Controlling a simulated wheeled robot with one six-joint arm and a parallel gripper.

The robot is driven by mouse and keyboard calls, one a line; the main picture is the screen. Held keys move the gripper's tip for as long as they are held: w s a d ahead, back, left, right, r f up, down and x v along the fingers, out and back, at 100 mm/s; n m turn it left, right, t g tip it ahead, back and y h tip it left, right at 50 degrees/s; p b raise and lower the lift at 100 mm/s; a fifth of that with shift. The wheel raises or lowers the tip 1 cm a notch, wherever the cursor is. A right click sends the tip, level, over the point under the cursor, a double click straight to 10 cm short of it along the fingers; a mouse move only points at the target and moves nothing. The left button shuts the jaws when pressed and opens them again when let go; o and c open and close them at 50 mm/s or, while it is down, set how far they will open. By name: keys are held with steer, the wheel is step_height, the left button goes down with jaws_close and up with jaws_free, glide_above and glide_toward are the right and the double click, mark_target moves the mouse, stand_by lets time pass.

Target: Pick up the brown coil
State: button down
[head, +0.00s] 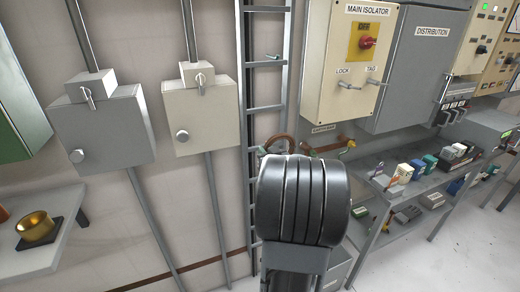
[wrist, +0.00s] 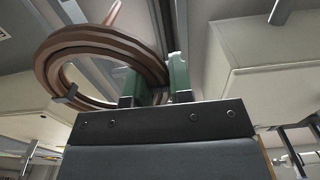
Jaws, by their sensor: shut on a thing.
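The brown coil (wrist: 85,45) is a bundle of several brown loops in the upper left of the wrist view. A dark tie shows on its left side. My gripper (wrist: 156,88) has two green fingers, and they are shut on the right side of the coil. The coil hangs out to the left of the fingers, clear of any surface that I can see. In the head view, part of the coil (head: 272,141) shows just above my dark, rounded arm link. That link hides my gripper and most of the coil there.
The main isolator box (head: 356,50) and the grey distribution cabinet (head: 424,65) are on the wall to the right. Below them, a grey shelf unit (head: 385,192) holds small parts. A ladder-like rack (head: 264,75) stands behind my arm.

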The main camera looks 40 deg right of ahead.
steer(key=b+v, duration=0.1)
steer(key=v, duration=1.1)
steer(key=shift+s+b, duration=0.25)
steer(key=shift+b, duration=0.1)
steer(key=shift+a, duration=0.1)
